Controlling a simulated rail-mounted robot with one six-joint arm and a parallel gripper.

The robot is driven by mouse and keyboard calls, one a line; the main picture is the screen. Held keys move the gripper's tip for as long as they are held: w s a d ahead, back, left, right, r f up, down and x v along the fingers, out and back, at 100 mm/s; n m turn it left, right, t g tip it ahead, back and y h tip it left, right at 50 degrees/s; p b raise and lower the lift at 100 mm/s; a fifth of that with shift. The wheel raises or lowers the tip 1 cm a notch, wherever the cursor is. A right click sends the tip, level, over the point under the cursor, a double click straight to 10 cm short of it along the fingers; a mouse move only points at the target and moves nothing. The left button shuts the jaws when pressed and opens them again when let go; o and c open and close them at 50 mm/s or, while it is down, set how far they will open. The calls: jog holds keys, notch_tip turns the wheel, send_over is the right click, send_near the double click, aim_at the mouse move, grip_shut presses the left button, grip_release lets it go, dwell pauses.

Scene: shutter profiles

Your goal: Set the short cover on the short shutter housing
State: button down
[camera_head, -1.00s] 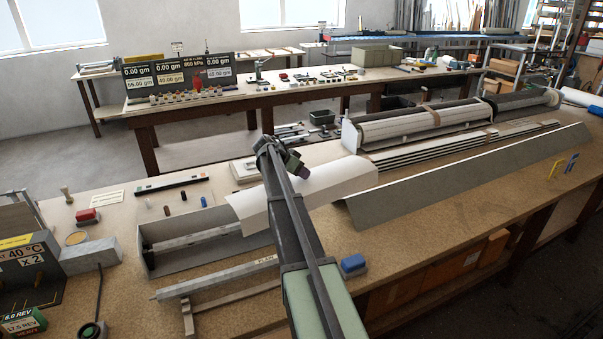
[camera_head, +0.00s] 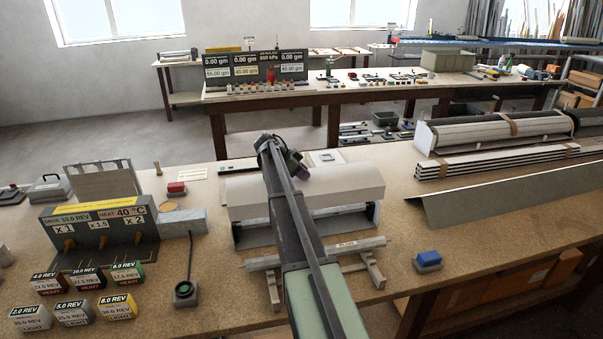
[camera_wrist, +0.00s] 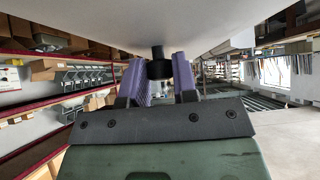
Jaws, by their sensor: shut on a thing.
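The short cover (camera_head: 342,186) is a long, curved, off-white panel in the head view. My gripper (camera_head: 284,158) is at the cover, left of its middle, with my arm in front of it. In the wrist view the gripper's purple fingers (camera_wrist: 159,80) are shut on a small black knob (camera_wrist: 159,66) under the pale cover (camera_wrist: 150,22). The short shutter housing (camera_head: 250,238) is a grey open trough directly below the cover in the picture. Its right end plate (camera_head: 374,213) shows under the cover. My arm hides part of both, and I cannot tell whether they touch.
A bar on wooden supports (camera_head: 345,247) lies in front of the housing. A blue-topped block (camera_head: 428,260) is to its right. A control box (camera_head: 100,228) and several labelled blocks are at left. A long grey cover (camera_head: 500,195) and a long housing (camera_head: 490,132) are at right.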

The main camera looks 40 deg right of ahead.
jog(key=shift+a+f+b, duration=0.1)
jog(key=shift+f+b, duration=4.05)
jog(key=shift+f, duration=0.05)
jog(key=shift+f+b, duration=0.35)
jog(key=shift+b, duration=0.05)
jog(key=c, duration=0.8)
grip_release()
